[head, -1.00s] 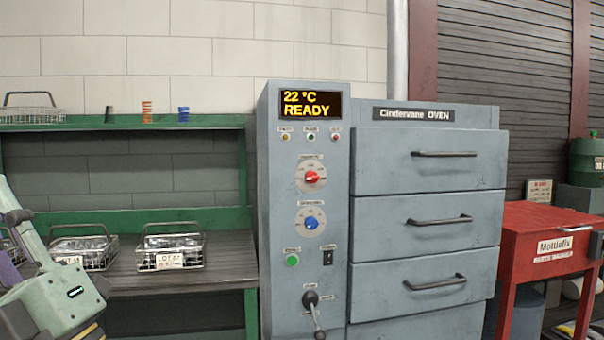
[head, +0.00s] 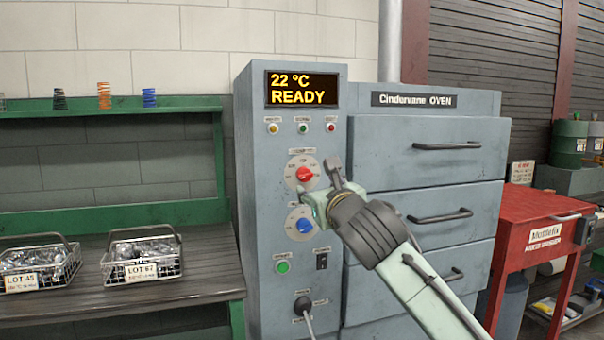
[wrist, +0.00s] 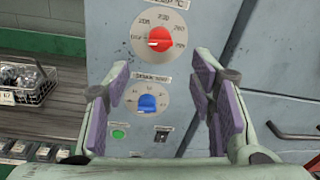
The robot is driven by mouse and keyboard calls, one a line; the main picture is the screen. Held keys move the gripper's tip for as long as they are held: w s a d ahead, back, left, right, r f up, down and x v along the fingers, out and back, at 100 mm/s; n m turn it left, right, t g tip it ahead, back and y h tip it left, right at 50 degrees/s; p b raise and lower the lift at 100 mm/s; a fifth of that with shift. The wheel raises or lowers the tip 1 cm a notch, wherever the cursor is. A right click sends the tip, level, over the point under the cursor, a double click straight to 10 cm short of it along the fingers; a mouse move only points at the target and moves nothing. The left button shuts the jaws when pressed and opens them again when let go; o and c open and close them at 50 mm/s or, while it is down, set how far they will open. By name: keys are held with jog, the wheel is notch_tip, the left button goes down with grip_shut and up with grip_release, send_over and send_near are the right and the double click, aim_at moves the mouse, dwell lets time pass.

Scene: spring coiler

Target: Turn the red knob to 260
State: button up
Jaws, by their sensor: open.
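The red knob (head: 304,174) sits on a round pale dial on the oven's grey control panel (head: 255,215). In the wrist view the red knob (wrist: 159,39) is above and ahead of my fingers, its white pointer mark toward the lower left of the dial. My gripper (wrist: 162,105) is open and empty, with purple pads apart. It also shows in the head view, in front of the panel to the lower right of the red knob. The blue knob (wrist: 152,103) shows between the fingers, farther back on the panel. The display (head: 301,89) reads 22 °C READY.
A green button (head: 283,267), a black switch (head: 322,261) and a plugged cable (head: 303,304) are lower on the panel. Oven drawers (head: 425,156) with protruding handles are to the right. Wire baskets (head: 142,262) stand on the left bench.

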aim_at(306, 177)
jog(key=p+x, duration=0.2)
jog(key=x, duration=0.8)
jog(key=shift+w+p, duration=0.2)
jog(key=shift+p, duration=0.2)
jog(key=shift+c, duration=0.5)
jog(key=c, duration=1)
